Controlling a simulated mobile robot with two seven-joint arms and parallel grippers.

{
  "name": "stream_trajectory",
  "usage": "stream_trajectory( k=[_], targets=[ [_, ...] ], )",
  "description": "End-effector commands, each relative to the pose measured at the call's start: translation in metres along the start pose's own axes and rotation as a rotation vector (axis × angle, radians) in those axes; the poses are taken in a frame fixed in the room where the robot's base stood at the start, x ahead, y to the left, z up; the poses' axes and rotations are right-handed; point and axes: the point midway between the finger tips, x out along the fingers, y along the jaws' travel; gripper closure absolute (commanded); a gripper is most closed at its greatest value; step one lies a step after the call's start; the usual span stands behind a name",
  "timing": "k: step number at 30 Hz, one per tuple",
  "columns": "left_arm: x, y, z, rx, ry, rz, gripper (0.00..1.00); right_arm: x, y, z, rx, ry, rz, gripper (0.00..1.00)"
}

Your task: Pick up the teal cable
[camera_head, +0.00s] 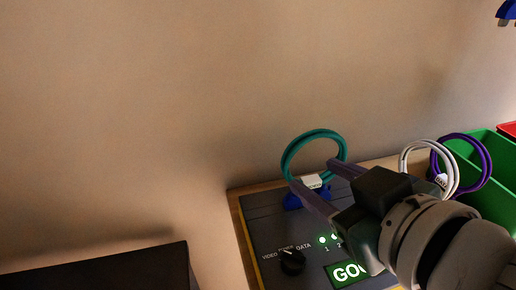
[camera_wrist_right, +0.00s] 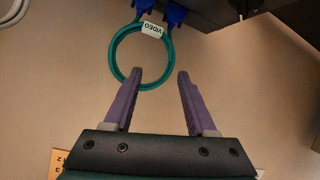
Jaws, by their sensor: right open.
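The teal cable (camera_head: 315,133) is a coiled ring standing above the dark panel, with a white tag (camera_head: 311,181) and blue connectors (camera_head: 293,199) at its base. In the right wrist view the teal cable (camera_wrist_right: 112,56) has a tag reading VIDEO (camera_wrist_right: 152,29). My right gripper (camera_head: 314,175) is open, its two purple fingers reaching toward the lower part of the coil. In the right wrist view the right gripper (camera_wrist_right: 160,72) has its left fingertip overlapping the ring's near edge; contact cannot be told. Nothing is held.
The dark panel (camera_head: 262,220) has a knob (camera_head: 292,262), green lights and a lit green display (camera_head: 347,273). White (camera_head: 405,152) and purple (camera_head: 488,165) coiled cables stand to the right, near a green bin (camera_head: 497,150). A black surface (camera_head: 120,270) lies at lower left. A plain wall is behind.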

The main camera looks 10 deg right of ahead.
Motion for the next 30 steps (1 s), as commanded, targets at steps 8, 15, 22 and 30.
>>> stream_trajectory(
  k=[8, 15, 22, 30],
  targets=[
    [0.017, 0.001, 0.005, 0.0, 0.001, 0.0, 0.32, 0.028, -0.009, 0.008, -0.017, 0.041, -0.018, 0.43],
    [0.018, 0.0, 0.006, 0.002, 0.001, -0.001, 0.32, 0.055, -0.01, 0.007, -0.015, 0.039, -0.019, 0.43],
    [0.021, -0.001, 0.007, 0.008, 0.001, -0.005, 0.32, 0.078, -0.012, 0.01, -0.016, 0.038, -0.017, 0.43],
    [0.025, -0.002, 0.008, 0.009, 0.0, -0.007, 0.32, 0.107, -0.014, 0.01, -0.015, 0.037, -0.019, 0.43]
  ],
)
